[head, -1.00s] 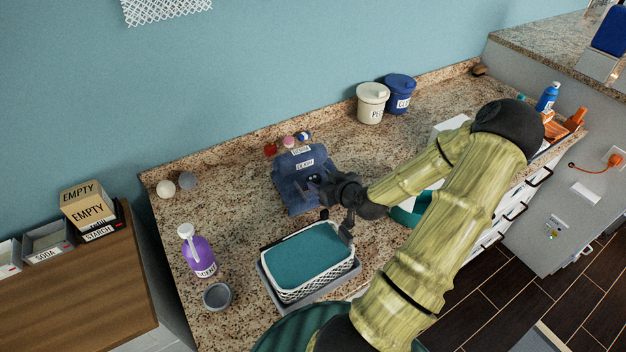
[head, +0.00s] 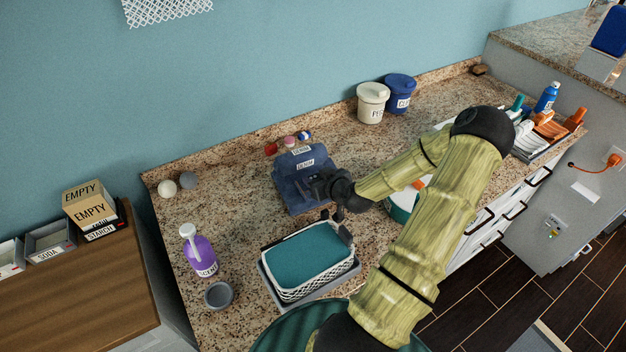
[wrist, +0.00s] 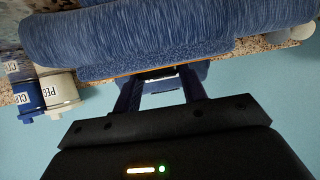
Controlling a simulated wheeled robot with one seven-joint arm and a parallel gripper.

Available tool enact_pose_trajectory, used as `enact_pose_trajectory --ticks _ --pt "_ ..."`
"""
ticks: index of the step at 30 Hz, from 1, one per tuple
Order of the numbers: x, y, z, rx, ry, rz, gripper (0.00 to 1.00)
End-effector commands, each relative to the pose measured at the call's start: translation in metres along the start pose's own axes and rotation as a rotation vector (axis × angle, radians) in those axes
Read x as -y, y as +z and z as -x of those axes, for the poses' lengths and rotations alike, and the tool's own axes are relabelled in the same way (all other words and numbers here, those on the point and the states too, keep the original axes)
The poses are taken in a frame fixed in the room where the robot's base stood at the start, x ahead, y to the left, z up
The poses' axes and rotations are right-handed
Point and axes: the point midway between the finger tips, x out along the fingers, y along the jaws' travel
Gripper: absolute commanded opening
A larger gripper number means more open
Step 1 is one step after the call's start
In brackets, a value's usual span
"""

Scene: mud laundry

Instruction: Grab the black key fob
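Folded blue denim (head: 300,180) with a "DENIM" label lies on the granite counter; its rolled blue edge fills the top of the wrist view (wrist: 160,35). My gripper (head: 318,188) is low at the denim's right front side. In the wrist view its two fingers (wrist: 160,82) are apart and point at the denim edge. A small dark piece (wrist: 158,73) shows between the fingertips against the denim. It may be the black key fob, but it is too small to be sure. No key fob can be made out in the head view.
A white basket with a teal top (head: 308,250) stands just in front of my gripper. A purple bottle (head: 200,252) and a grey cup (head: 218,295) are at left. Lidded tubs (head: 372,103) stand at the back. The counter between the denim and tubs is clear.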

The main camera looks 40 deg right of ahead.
Motion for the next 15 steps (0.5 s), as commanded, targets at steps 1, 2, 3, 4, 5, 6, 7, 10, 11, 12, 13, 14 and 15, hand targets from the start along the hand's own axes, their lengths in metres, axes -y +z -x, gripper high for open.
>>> enact_pose_trajectory --ticks 1,2,3,4,5,6,7,10,11,12,13,14,15 --pt "0.0 0.0 0.0 0.0 0.0 0.0 0.28" --pt "0.0001 0.0 0.0 0.0 0.0 0.0 0.22" --pt "0.0001 0.0 0.0 0.0 0.0 0.0 0.19" --pt "0.0001 0.0 0.0 0.0 0.0 0.0 0.19" --pt "0.0001 0.0 0.0 0.0 0.0 0.0 0.19" --pt "0.0001 -0.0001 0.0 0.0 0.0 0.0 0.19" --pt "0.0002 -0.0002 -0.0001 0.0 0.0 0.001 0.19" --pt "0.0002 -0.0002 -0.0001 0.0 0.0 0.001 0.19" --pt "0.0002 -0.0003 0.0 0.0 0.0 0.001 0.19" --pt "0.0001 -0.0006 0.0002 0.0 0.0 0.001 0.19" --pt "0.0001 -0.0011 0.0004 0.0 0.0 0.001 0.19" --pt "0.0 -0.0018 0.0008 0.0 0.0 0.001 0.19" --pt "-0.0001 -0.0033 0.0015 -0.001 0.0 0.002 0.19"
